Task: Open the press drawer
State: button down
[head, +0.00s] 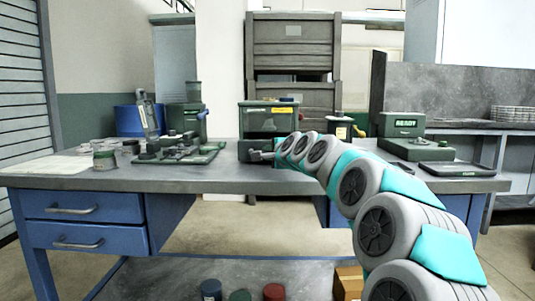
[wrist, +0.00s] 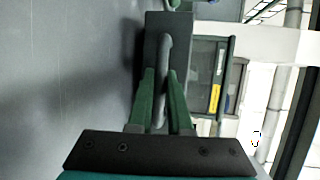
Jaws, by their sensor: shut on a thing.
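The press (head: 268,121) is a dark green box with a yellow strip, standing at the back middle of the workbench. Its drawer (head: 246,149) is low on the front, partly hidden by my arm in the head view. In the wrist view the dark drawer front (wrist: 180,35) carries a grey bar handle (wrist: 163,60). My gripper (wrist: 164,78) is shut on this handle, with one green finger on each side of it. In the head view my gripper (head: 263,156) is small at the drawer. How far the drawer stands out cannot be told.
The grey workbench (head: 270,183) is clear at its front edge. A green fixture plate (head: 180,153) and jars (head: 104,158) stand left of the press. A device reading "READY" (head: 402,125) and a dark tray (head: 457,169) are to the right. Blue bench drawers (head: 85,222) are below.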

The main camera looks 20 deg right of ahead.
jog(key=shift+f, duration=0.1)
jog(key=c, duration=1.1)
grip_release()
jog(key=shift+s, duration=0.1)
jog(key=shift+s+d+r, duration=0.1)
jog(key=shift+s+r, duration=0.2)
jog(key=shift+s, duration=0.3)
jog(key=v, duration=0.5)
jog(key=shift+s, duration=0.65)
